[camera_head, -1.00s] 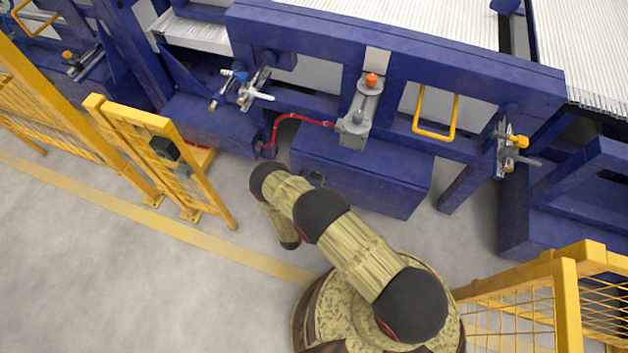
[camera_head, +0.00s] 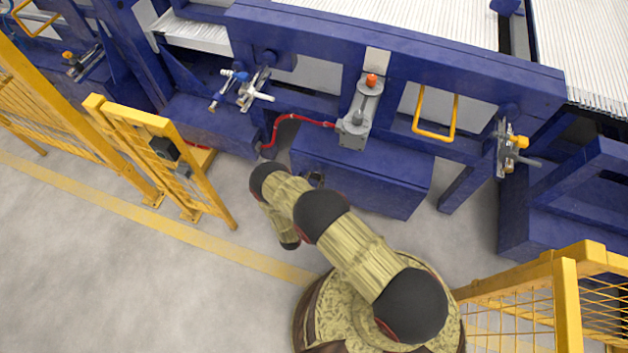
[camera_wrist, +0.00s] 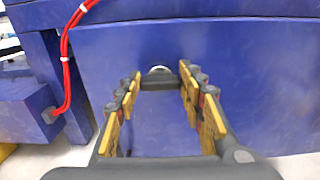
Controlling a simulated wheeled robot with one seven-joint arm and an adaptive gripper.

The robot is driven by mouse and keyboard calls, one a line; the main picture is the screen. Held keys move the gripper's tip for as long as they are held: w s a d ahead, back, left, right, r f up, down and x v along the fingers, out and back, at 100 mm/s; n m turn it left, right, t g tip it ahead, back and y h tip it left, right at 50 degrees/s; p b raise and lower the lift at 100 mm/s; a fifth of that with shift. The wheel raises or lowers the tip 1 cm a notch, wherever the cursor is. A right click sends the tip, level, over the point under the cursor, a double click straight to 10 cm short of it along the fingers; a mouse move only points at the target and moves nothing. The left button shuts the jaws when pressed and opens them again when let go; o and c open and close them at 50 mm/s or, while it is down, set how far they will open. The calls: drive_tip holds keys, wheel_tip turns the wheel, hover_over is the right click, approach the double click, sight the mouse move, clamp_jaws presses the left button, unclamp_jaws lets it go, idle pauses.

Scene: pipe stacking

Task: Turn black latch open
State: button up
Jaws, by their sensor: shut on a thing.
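In the wrist view, a black latch (camera_wrist: 158,84) lies as a short horizontal bar on the blue box front, with a pale round piece just above it. My gripper (camera_wrist: 159,80) has its two yellow-padded fingers on either side of the latch, shut on it at the fingertips. In the head view, my arm covers most of the gripper and the latch; only a small dark part shows at the box's left front edge, and its details are too small to tell.
The blue box (camera_head: 365,180) stands under a blue machine frame (camera_head: 400,50). A red cable (camera_head: 290,118) runs at its left, also in the wrist view (camera_wrist: 66,70). A yellow fence panel (camera_head: 160,150) stands left, another fence (camera_head: 560,290) at right. Grey floor is open at lower left.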

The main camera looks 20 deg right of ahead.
drive_tip(key=shift+m, duration=0.3)
drive_tip(key=m, duration=0.4)
drive_tip(key=shift+d+m, duration=0.1)
drive_tip(key=shift+m, duration=0.2)
drive_tip(key=shift+s+d+f+m, duration=0.1)
drive_tip(key=shift+f+m, duration=0.05)
drive_tip(key=shift+m, duration=3)
drive_tip(key=shift+s+d+f+m, duration=0.1)
drive_tip(key=shift+f+m, duration=0.05)
drive_tip(key=shift+m, duration=3)
drive_tip(key=o, duration=1.1)
drive_tip(key=shift+c, duration=0.2)
drive_tip(key=shift+o, duration=0.6)
